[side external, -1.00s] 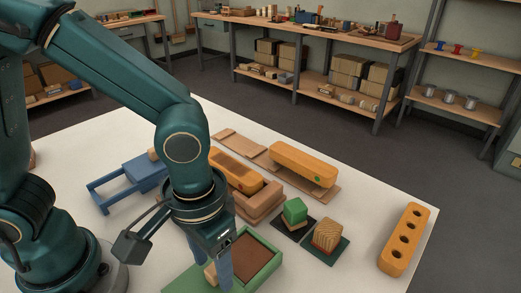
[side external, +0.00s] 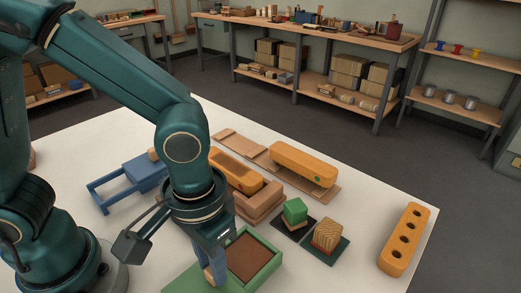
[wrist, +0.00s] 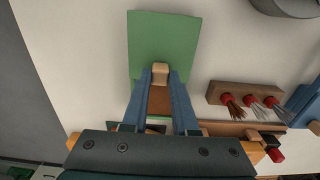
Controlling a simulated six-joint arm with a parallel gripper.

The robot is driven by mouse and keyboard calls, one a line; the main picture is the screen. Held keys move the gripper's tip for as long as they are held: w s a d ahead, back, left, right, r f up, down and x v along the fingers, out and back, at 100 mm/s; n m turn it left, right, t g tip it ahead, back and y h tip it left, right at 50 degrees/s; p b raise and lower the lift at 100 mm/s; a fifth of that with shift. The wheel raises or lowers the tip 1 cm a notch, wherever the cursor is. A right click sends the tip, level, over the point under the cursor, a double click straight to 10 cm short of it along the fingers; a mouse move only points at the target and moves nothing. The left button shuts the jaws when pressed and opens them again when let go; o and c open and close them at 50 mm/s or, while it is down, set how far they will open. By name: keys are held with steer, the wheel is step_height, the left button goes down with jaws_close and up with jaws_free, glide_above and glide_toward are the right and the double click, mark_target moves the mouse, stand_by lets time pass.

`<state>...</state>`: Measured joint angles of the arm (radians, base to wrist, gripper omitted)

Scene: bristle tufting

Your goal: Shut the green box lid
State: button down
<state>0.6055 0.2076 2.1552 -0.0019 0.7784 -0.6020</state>
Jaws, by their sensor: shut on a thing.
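The green box (side external: 273,265) stands at the front of the white table, its brown inside partly uncovered. Its green lid (side external: 180,281) reaches out to the left in the side view and is cut by the frame edge. In the wrist view the lid (wrist: 164,40) is a plain green panel, with a brown strip (wrist: 160,100) showing below it. A small tan wooden knob (wrist: 160,72) sits near the lid's edge. My gripper (wrist: 160,78) is shut on this knob, a blue finger at each side. In the side view my gripper (side external: 214,268) partly hides the knob.
A blue frame (side external: 125,186), orange blocks (side external: 303,163) and a tan tray (side external: 264,203) lie behind the box. A green-topped block (side external: 295,210) and a bristle block (side external: 327,235) stand to its right. A holed orange block (side external: 404,240) lies at far right.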

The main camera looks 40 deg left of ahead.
steer(key=shift+w, duration=0.1)
stand_by(0.7)
steer(key=w, duration=0.9)
steer(key=shift+w, duration=0.25)
steer(key=c, duration=0.7)
jaws_free()
steer(key=shift+c, duration=0.2)
steer(key=shift+o, duration=0.3)
steer(key=shift+s, duration=0.1)
steer(key=shift+r, duration=0.1)
steer(key=shift+r, duration=2.5)
